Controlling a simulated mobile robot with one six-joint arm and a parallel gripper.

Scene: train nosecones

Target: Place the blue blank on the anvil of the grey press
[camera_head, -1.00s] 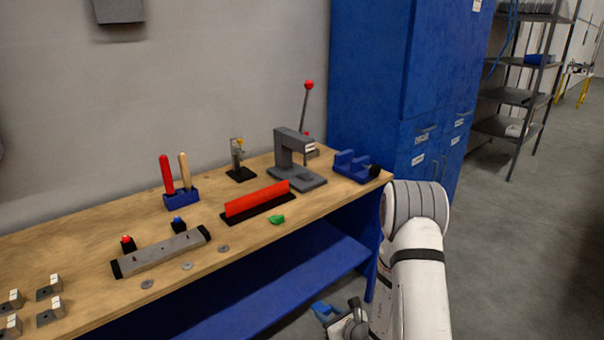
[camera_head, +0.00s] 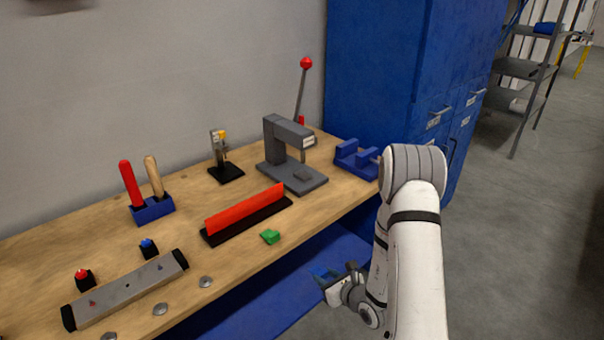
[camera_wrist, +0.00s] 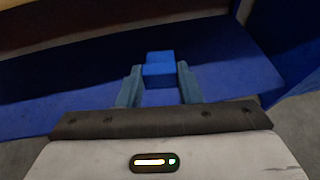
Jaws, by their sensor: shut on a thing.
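The blue blank (camera_wrist: 159,70) is between the two fingers of my gripper (camera_wrist: 158,85) in the wrist view, and the fingers are shut on it. In the head view my gripper (camera_head: 322,277) is low, in front of the bench's front edge and below its top. The blank is hard to make out there against the blue shelf. The grey press (camera_head: 270,150) stands at the back right of the bench, with a red-knobbed lever (camera_head: 304,85) behind it. Its anvil (camera_head: 303,175) is a small grey block on the base under the head, with nothing seen on it.
A blue vise (camera_head: 355,160) is right of the press. A red bar (camera_head: 245,211) on a black base and a green piece (camera_head: 270,237) lie in front of the press. A blue cabinet (camera_head: 375,70) stands behind the bench's right end. A blue shelf (camera_wrist: 60,85) runs under the bench.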

